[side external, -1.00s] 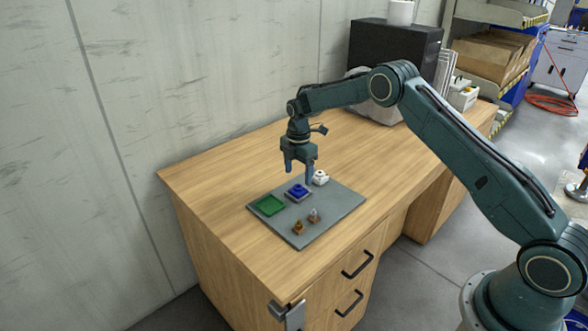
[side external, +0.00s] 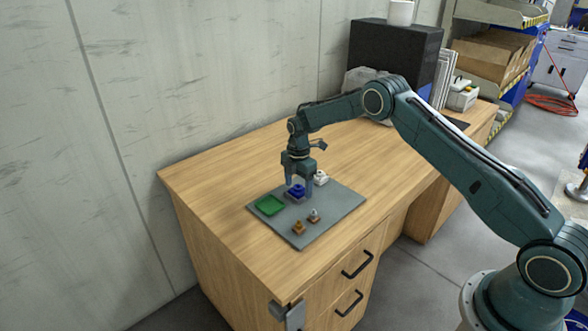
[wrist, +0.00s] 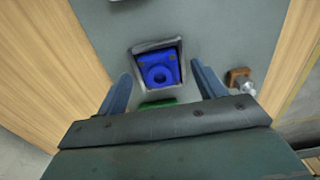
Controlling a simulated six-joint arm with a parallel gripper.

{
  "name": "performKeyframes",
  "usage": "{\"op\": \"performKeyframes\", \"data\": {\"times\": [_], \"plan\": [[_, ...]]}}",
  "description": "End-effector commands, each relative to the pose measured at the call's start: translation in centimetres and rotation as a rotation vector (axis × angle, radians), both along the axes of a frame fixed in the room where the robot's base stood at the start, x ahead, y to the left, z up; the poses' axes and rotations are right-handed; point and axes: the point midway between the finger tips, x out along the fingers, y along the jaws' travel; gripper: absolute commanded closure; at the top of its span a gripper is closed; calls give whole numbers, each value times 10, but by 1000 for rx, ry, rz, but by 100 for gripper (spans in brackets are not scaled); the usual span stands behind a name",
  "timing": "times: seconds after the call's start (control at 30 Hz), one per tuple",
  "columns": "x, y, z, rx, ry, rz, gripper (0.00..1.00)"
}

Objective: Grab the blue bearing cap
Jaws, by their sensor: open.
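The blue bearing cap (wrist: 158,70) is a blue square piece with a round hole. It sits in a grey square holder (wrist: 138,47) on the grey plate. In the side view the cap (side external: 296,190) is partly hidden by my gripper (side external: 299,184), which is just above it. In the wrist view my gripper (wrist: 164,88) is open, with one finger on each side of the cap's line. The cap shows between and beyond the fingertips. I cannot tell whether the fingers touch it.
A green tray (side external: 270,205) lies left of the cap. A white piece (side external: 320,178) stands behind it. The grey plate's (side external: 335,213) right side is clear.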

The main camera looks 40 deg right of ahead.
Motion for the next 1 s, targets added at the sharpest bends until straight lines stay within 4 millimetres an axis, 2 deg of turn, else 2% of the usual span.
{"op": "performKeyframes", "data": {"times": [0.1,0.13,0.4,0.43,0.77,1.0], "plan": [[0,0,0,0,0,0,31],[0,0,0,0,0,0,35],[0,0,0,0,0,0,88],[1,0,1,0,-2,0,92],[1,0,4,0,-2,0,92],[1,0,21,-1,-5,0,92]]}}
